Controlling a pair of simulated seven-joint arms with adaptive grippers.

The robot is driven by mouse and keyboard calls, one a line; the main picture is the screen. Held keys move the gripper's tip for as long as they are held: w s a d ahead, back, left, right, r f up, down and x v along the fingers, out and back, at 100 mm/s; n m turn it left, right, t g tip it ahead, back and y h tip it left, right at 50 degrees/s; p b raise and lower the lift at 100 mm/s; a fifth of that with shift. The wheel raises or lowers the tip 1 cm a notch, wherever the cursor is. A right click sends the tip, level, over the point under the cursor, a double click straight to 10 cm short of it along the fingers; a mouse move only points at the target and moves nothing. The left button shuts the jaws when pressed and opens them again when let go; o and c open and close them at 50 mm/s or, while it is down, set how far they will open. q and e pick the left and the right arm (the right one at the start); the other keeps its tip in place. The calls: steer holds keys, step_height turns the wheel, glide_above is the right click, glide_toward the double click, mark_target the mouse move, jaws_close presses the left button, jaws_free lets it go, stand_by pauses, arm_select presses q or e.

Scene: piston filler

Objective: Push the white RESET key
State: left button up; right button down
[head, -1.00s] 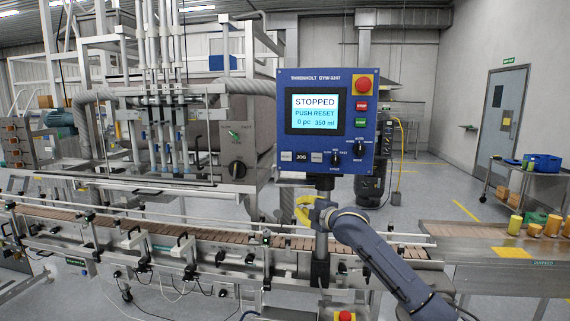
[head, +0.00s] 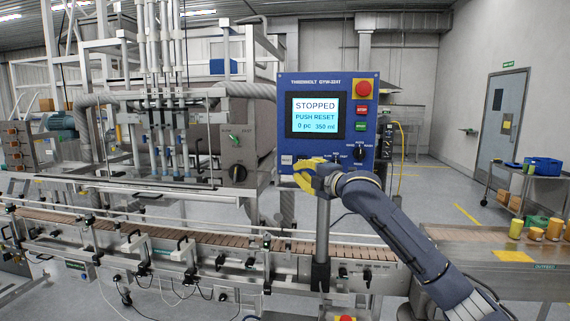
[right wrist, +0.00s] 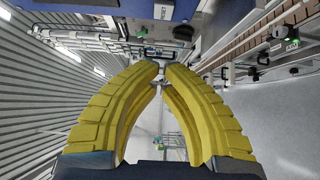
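The blue control panel (head: 282,120) stands on a post, and its screen (head: 315,116) reads STOPPED, PUSH RESET. A small white key (head: 286,160) shows at the panel's lower left; its lettering is too small to read. My right gripper (head: 303,169), with yellow fingers, is in front of the panel's lower edge and hides part of the key row. I cannot tell whether it touches the panel. In the right wrist view its fingertips (right wrist: 161,68) are brought together with nothing visible between them. My left gripper is not in view.
A red emergency button (head: 362,88), a red key, a green key and black selector knobs (head: 359,154) sit on the panel's right side. The conveyor (head: 180,232) runs below. A table with yellow jars (head: 535,233) stands at the right.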

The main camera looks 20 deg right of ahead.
mark_target(287, 160)
steer(key=x, duration=0.7)
steer(key=d+x, duration=0.1)
steer(key=x, duration=0.3)
steer(key=shift+w, duration=0.25)
steer(key=shift+w+d, duration=0.25)
steer(key=shift+w, duration=0.25)
steer(key=shift+w+d, duration=0.3)
steer(key=shift+w, duration=0.2)
steer(key=shift+w, duration=0.1)
